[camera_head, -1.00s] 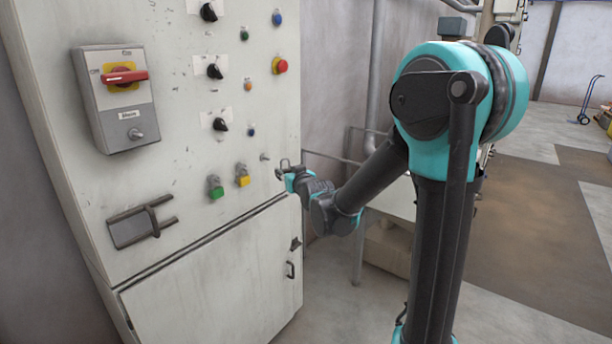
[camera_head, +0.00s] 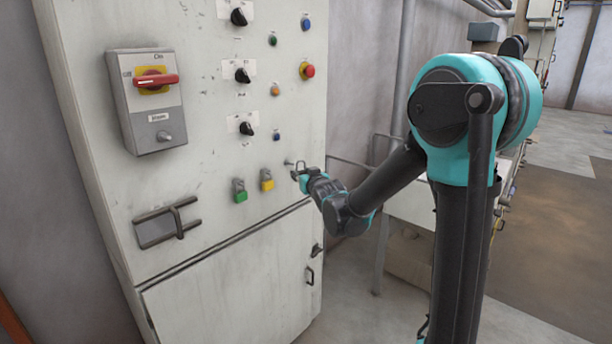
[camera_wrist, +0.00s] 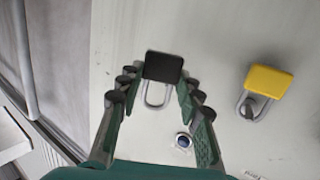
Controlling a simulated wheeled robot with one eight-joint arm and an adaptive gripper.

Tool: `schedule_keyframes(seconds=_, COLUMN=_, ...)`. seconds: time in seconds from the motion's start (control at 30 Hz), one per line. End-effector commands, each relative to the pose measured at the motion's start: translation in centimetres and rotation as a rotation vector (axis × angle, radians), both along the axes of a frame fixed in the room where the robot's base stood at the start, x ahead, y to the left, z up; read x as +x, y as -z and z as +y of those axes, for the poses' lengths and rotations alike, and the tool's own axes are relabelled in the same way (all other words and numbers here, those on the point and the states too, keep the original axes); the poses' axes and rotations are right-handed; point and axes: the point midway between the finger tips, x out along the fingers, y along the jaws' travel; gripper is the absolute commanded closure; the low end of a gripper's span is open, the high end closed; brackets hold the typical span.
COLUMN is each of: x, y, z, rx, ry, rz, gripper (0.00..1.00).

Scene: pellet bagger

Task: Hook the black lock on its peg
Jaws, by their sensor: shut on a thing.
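The black lock (camera_wrist: 163,66) is held between the fingertips of my gripper (camera_wrist: 158,78) in the wrist view. Its metal shackle (camera_wrist: 157,96) points down in that view, with pale panel behind it. In the head view my gripper (camera_head: 304,177) is at the cabinet's right side, with the shackle (camera_head: 302,166) standing up above it. A bare metal peg (camera_head: 289,163) sticks out just left of the shackle; they look apart, though the depth between them is unclear. I cannot make out this peg in the wrist view.
A yellow lock (camera_head: 267,180) and a green lock (camera_head: 240,191) hang on the cabinet (camera_head: 210,230) left of the peg. The yellow lock also shows in the wrist view (camera_wrist: 270,81), near a blue button (camera_wrist: 183,141). Knobs and buttons sit above. A handle (camera_head: 179,218) protrudes lower left.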

Motion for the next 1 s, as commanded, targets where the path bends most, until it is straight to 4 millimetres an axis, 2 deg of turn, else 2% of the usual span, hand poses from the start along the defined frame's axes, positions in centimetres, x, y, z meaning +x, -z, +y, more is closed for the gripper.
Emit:
schedule_keyframes(seconds=0.6, x=2.1, y=0.3, z=2.7, rx=-0.001, ry=0.0, rz=0.0, gripper=0.94)
schedule_keyframes(seconds=1.0, x=2.9, y=1.1, z=3.7, rx=0.0, ry=0.0, rz=0.0, gripper=0.94)
